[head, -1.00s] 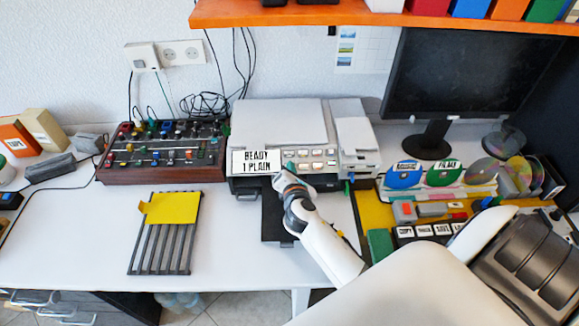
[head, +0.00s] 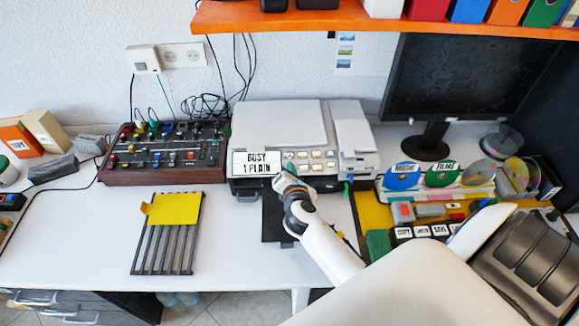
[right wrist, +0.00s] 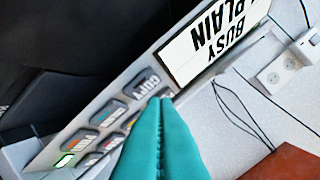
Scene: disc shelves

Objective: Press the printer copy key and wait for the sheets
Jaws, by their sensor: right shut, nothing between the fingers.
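The printer (head: 278,125) stands at the back middle of the desk. Its white display sign (head: 257,163) reads "BUSY 1 PLAIN", and the sign also shows upside down in the right wrist view (right wrist: 215,40). A panel of several keys is beside the sign; the copy key (right wrist: 143,84) lies just past my fingertips. My right gripper (head: 287,172) is shut and empty, its teal fingers (right wrist: 162,105) together at the copy key's edge. I cannot tell whether they touch it. A dark tray (head: 273,218) juts from the printer's front, with no sheet visible on it. My left gripper is not in view.
A slatted rack (head: 165,250) with a yellow sheet (head: 174,209) lies front left. A mixer (head: 165,150) stands left of the printer. A disc holder (head: 437,190) and a monitor (head: 445,85) are at the right. An orange shelf (head: 380,17) hangs above.

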